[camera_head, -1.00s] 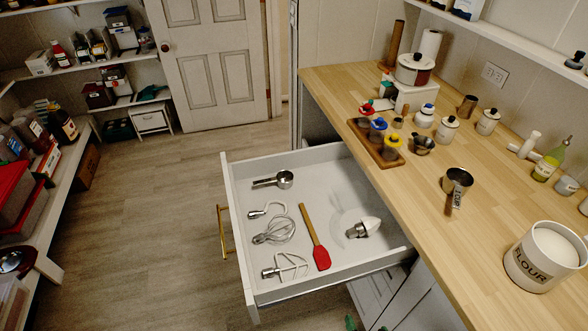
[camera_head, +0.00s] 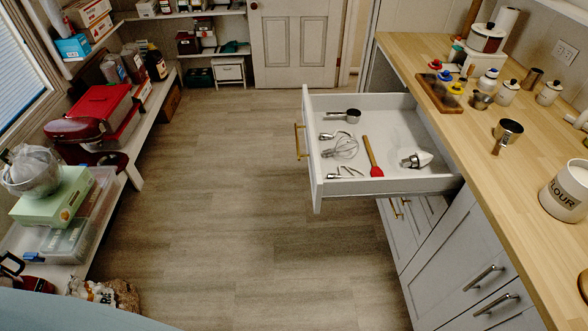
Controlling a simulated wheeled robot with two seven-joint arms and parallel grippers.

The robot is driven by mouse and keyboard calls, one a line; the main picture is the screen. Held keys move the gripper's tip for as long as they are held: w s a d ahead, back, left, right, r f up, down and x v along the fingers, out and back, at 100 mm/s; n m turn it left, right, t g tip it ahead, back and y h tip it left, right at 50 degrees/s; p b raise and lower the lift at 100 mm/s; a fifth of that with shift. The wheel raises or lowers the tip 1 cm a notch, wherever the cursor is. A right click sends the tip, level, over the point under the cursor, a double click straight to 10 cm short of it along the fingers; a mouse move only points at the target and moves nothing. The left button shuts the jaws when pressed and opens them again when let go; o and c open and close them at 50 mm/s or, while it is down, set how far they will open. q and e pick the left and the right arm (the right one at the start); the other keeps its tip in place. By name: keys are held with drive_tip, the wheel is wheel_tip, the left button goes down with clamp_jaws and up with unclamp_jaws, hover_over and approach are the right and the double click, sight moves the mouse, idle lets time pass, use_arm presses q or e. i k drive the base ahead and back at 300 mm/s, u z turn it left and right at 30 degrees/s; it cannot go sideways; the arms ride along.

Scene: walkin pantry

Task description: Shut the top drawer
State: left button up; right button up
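The top drawer (camera_head: 392,186) is pulled far out from under the wooden counter, on the right of the head view. Its front panel (camera_head: 310,150) faces left and carries a brass bar handle (camera_head: 299,141). Inside lie a measuring cup (camera_head: 345,115), a whisk (camera_head: 341,148), a red spatula (camera_head: 372,158), a white-and-metal tool (camera_head: 416,159) and mixer attachments (camera_head: 338,173). Neither of my grippers shows in the head view, so their state and position are hidden.
The counter (camera_head: 520,165) holds a flour canister (camera_head: 566,192), jars and a wooden tray (camera_head: 438,93). Lower drawers and cabinets sit below it. Loaded shelves line the left wall. The floor (camera_head: 230,210) between is clear. A pale blue curved surface fills the bottom left corner.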

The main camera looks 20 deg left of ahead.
sight(380, 111)
drive_tip(key=u, duration=0.9)
drive_tip(key=i, duration=1.25)
drive_tip(key=z, duration=0.65)
